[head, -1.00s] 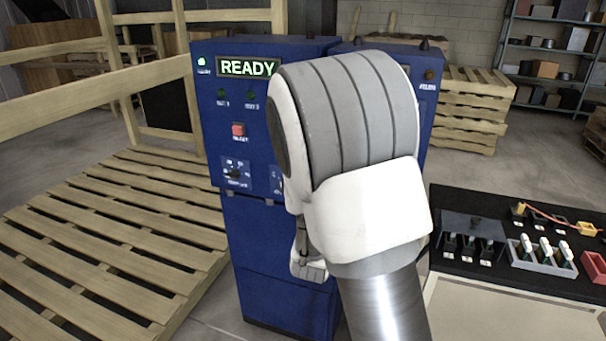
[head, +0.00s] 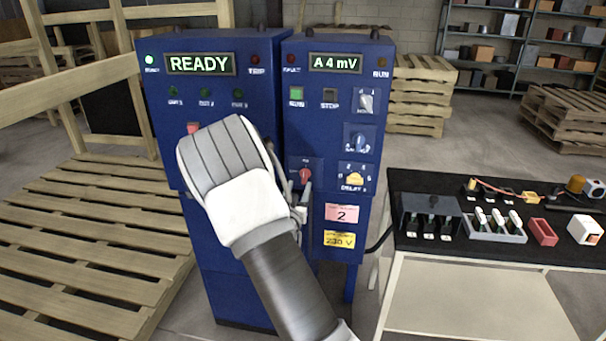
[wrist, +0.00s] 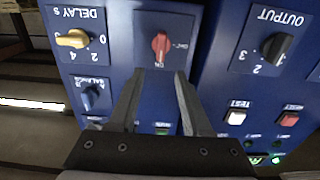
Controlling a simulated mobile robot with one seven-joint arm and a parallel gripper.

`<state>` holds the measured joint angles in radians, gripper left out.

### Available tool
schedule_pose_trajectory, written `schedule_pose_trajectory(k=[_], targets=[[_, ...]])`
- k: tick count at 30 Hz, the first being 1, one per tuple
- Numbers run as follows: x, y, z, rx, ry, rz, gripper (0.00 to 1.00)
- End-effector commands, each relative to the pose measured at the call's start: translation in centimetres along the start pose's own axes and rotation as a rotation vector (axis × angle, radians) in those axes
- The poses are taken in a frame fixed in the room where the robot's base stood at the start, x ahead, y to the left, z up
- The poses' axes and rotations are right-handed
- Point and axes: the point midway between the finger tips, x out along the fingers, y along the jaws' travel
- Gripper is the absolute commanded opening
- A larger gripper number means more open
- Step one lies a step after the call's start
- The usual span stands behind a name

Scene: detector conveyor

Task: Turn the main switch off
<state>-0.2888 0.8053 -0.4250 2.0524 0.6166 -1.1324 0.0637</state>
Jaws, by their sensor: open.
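The main switch appears as a red rotary knob on the right blue cabinet, in the head view (head: 305,175) and upside down in the wrist view (wrist: 160,48). Its handle stands upright in the wrist picture, with a label that looks like ON at its lower end and another small label to its right. My gripper (wrist: 158,80) is open and empty, its two fingertips just short of the knob's plate, one on each side of the knob's line. In the head view my gripper (head: 300,196) is partly hidden by my wrist, close to the knob.
A yellow DELAY knob (wrist: 72,39), a blue knob (wrist: 93,97) and a black OUTPUT knob (wrist: 278,48) surround the switch. White TEST (wrist: 236,117) and red RESET (wrist: 288,118) buttons are nearby. A black-topped table (head: 450,252) stands right; a pallet (head: 90,235) lies left.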

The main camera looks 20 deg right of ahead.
Motion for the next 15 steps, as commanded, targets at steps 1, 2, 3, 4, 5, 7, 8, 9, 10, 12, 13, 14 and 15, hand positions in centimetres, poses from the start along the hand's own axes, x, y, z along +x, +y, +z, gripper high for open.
schedule_pose_trajectory(k=[1,2,3,4,5,7,8,9,10,12,13,14,15], targets=[[1.1,0.1,0.0,-0.001,0.0,0.002,0.49],[1.7,0.1,0.0,-0.001,0.001,0.002,0.49],[2.5,0.1,-0.1,-0.001,0.001,0.001,0.49],[3.0,0.1,0.0,-0.001,0.0,0.001,0.49],[3.5,0.1,0.0,-0.001,0.001,0.001,0.49],[4.7,0.0,0.0,0.0,0.0,0.0,0.49],[5.1,0.1,0.0,-0.001,0.0,0.0,0.49],[5.6,0.0,0.0,-0.001,0.0,0.001,0.49],[6.0,0.1,0.0,-0.001,-0.001,0.001,0.49],[6.6,0.0,0.0,0.0,0.0,0.0,0.49],[6.9,0.0,0.0,0.0,0.0,0.0,0.49],[7.1,0.0,0.0,0.0,0.0,-0.001,0.49],[7.3,0.0,0.1,-0.001,-0.002,-0.001,0.49]])
